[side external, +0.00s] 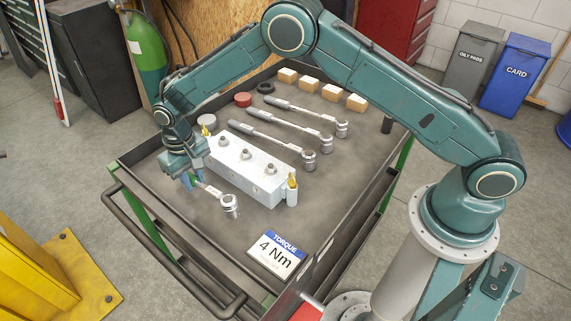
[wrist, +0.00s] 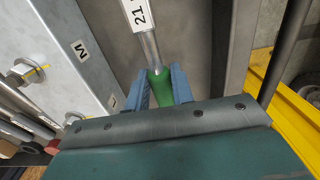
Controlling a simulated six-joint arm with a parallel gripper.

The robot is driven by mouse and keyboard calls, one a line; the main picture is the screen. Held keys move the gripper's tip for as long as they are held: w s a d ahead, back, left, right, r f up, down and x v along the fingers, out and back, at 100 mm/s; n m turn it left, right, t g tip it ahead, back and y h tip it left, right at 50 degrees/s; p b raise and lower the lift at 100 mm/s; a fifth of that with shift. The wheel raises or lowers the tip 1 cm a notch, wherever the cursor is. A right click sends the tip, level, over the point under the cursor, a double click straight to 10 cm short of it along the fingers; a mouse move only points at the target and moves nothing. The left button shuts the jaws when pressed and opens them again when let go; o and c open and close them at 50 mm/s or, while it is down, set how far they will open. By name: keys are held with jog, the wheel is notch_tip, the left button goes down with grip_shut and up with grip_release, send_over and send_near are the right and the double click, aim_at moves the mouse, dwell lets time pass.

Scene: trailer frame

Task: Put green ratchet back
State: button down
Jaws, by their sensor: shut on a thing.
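The green ratchet (wrist: 160,90) shows its green grip between my blue fingertips in the wrist view, with a metal shaft and a white tag reading "21" beyond it. In the side view its round metal head (side external: 230,205) points toward the front of the tray, left of the metal block. My gripper (side external: 189,181) points down at the left of the tray and is shut on the handle; its fingers also show in the wrist view (wrist: 161,88). The side view mostly hides the grip behind my gripper. I cannot tell whether the ratchet touches the tray.
A metal block (side external: 236,177) with several bolts stands close right of my gripper. Three other ratchets (side external: 270,141) lie side by side behind it. Wooden blocks (side external: 332,93) line the back. A "TORQUE 4 Nm" sign (side external: 276,254) is at the front. The trolley tray (side external: 165,220) has raised edges.

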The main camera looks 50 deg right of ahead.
aim_at(199, 197)
jog(key=shift+f, duration=1.7)
jog(key=shift+f, duration=0.15)
jog(key=c, duration=1.2)
grip_release()
notch_tip(199, 197, up, 12)
jog(key=shift+w, duration=0.1)
jog(key=shift+r, duration=0.2)
